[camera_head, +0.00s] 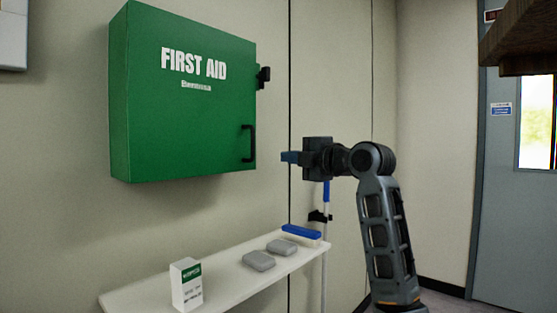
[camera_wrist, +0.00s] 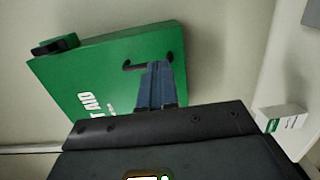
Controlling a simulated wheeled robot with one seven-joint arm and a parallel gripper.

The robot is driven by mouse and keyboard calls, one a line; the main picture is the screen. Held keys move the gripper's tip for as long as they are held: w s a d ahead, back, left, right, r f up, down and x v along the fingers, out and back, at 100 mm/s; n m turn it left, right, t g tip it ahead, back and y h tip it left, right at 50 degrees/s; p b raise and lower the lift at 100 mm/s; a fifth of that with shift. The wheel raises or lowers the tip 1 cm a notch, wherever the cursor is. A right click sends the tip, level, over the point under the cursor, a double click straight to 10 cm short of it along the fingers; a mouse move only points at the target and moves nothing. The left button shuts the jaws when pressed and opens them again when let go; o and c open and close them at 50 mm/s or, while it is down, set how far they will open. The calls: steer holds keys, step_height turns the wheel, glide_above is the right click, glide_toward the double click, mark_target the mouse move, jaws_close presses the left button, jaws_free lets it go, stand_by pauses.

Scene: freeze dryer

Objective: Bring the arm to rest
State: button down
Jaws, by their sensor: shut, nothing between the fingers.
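My gripper (camera_head: 287,157) is at the middle of the head view, at the end of my raised, bent arm, pointing left. Its blue fingers are together and hold nothing. The fingers also show in the wrist view (camera_wrist: 154,86), in front of the green cabinet. The green first aid cabinet (camera_head: 190,110) hangs on the wall to the left of my gripper, with its door closed. Its black handle (camera_head: 248,143) is left of my fingertips, with a gap in the picture. The cabinet also shows tilted in the wrist view (camera_wrist: 95,72).
Below is a white shelf (camera_head: 130,300) with a white and green box (camera_head: 187,284), two grey items (camera_head: 259,260) and a blue-topped item (camera_head: 301,233). A dark brown overhang (camera_head: 520,40) is at the upper right, near a grey door (camera_head: 497,200). The space right of my arm looks clear.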

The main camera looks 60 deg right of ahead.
steer(key=shift+v, duration=1.05)
steer(key=w+a+f+m, duration=0.2)
steer(key=a+f+m, duration=0.3)
steer(key=f, duration=0.4)
steer(key=w+a+f+m, duration=0.25)
steer(key=a+f, duration=0.35)
steer(key=f, duration=0.3)
steer(key=s+a+f+m+g+p, duration=0.1)
steer(key=s+a+f+m, duration=0.1)
steer(key=a+f, duration=0.45)
steer(key=s+a+f+m, duration=0.3)
steer(key=a+f, duration=0.3)
steer(key=a, duration=0.1)
steer(key=s+a+f+m+y, duration=0.2)
steer(key=s+a+f, duration=0.4)
steer(key=s+a, duration=0.5)
steer(key=s+a+r+y, duration=0.1)
steer(key=s+a+y, duration=0.1)
steer(key=s, duration=0.6)
steer(key=s+a+g+y+p, duration=0.1)
steer(key=s+a, duration=0.2)
steer(key=s, duration=0.5)
steer(key=shift+s+a+r+y, duration=0.4)
